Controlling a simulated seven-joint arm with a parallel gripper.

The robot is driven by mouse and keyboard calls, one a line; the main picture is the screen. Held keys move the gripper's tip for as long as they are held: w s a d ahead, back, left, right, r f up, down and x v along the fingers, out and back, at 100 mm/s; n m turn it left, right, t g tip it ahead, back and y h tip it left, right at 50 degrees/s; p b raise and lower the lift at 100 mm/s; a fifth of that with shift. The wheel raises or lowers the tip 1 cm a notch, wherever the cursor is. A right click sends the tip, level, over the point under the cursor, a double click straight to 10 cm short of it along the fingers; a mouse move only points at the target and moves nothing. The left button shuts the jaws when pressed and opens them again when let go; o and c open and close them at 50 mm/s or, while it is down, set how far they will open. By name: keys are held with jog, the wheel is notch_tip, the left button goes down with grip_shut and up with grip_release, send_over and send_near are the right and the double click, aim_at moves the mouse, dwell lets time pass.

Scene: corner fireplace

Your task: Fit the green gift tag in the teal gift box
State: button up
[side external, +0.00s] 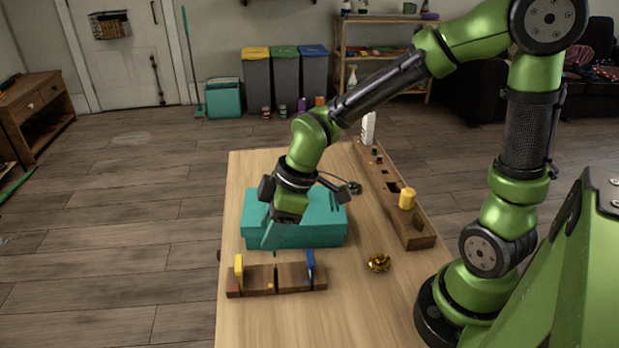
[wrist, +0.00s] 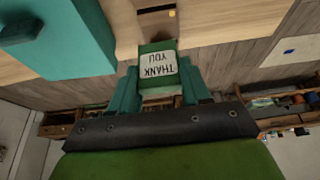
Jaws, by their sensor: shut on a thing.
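The green gift tag (wrist: 157,48), with a white label reading THANK YOU upside down, is between the two teal fingers of my gripper (wrist: 158,88) in the wrist view. My gripper (side external: 272,238) is shut on it and points down at the front left of the teal gift box in the side view. The tag cannot be made out clearly there. The teal gift box (side external: 318,235) stands on the table. It also shows at the upper left of the wrist view (wrist: 80,40), beside the tag and apart from it.
A wooden rack (side external: 290,278) in front of the box holds a yellow tag (side external: 239,268) and a blue tag (side external: 310,264). A gold bow (side external: 378,262) lies to the right. A long wooden organizer (side external: 418,232) with a yellow cylinder (side external: 407,198) runs along the table's right side.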

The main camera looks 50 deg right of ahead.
jog(key=d+r, duration=0.3)
jog(key=d, duration=0.7)
jog(key=d+r+m, duration=0.1)
jog(key=d+r, duration=0.2)
jog(key=d, duration=0.7)
jog(key=shift+s+r, duration=0.2)
jog(key=shift+s, duration=0.05)
jog(key=shift+f, duration=3.2)
jog(key=shift+f, duration=1)
jog(key=o, duration=1)
